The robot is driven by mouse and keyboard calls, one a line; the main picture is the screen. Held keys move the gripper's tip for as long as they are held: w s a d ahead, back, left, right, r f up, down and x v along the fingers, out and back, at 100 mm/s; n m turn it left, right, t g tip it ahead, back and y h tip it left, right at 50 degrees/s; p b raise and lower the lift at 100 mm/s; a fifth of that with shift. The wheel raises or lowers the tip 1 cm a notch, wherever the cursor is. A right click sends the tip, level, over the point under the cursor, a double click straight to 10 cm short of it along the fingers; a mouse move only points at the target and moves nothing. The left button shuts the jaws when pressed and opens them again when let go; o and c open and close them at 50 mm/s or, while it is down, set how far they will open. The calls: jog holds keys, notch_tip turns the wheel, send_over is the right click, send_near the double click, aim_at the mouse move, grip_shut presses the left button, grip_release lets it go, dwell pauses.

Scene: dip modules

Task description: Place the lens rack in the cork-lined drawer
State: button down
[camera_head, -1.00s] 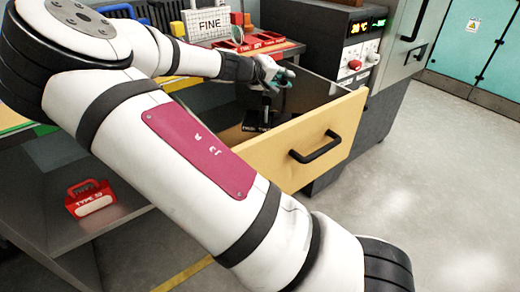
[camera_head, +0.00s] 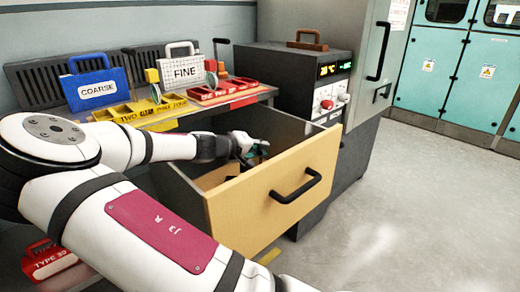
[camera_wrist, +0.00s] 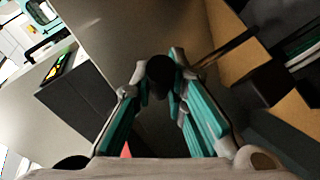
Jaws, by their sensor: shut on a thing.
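The open drawer (camera_head: 285,195) has a pale yellow front with a black handle and grey side walls. A brown patch, possibly cork, shows inside it. My gripper (camera_head: 250,150) is inside the drawer opening, close behind the front panel. In the wrist view, the teal fingers of my gripper (camera_wrist: 160,90) are shut on a dark round-topped part (camera_wrist: 160,72), apparently the lens rack's handle. The rest of the rack is hidden by the fingers and the drawer front. I cannot tell whether it touches the drawer floor.
The bench above holds a yellow lettered tray (camera_head: 140,110), a red tray (camera_head: 222,91), a blue COARSE case (camera_head: 96,88) and a white FINE case (camera_head: 183,72). A red case (camera_head: 48,262) is low at left. Floor at right is clear.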

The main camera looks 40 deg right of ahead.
jog(key=c, duration=1.6)
grip_release()
jog(key=shift+f, duration=0.1)
jog(key=p+v, duration=0.4)
jog(key=v, duration=0.8)
jog(key=shift+r, duration=0.2)
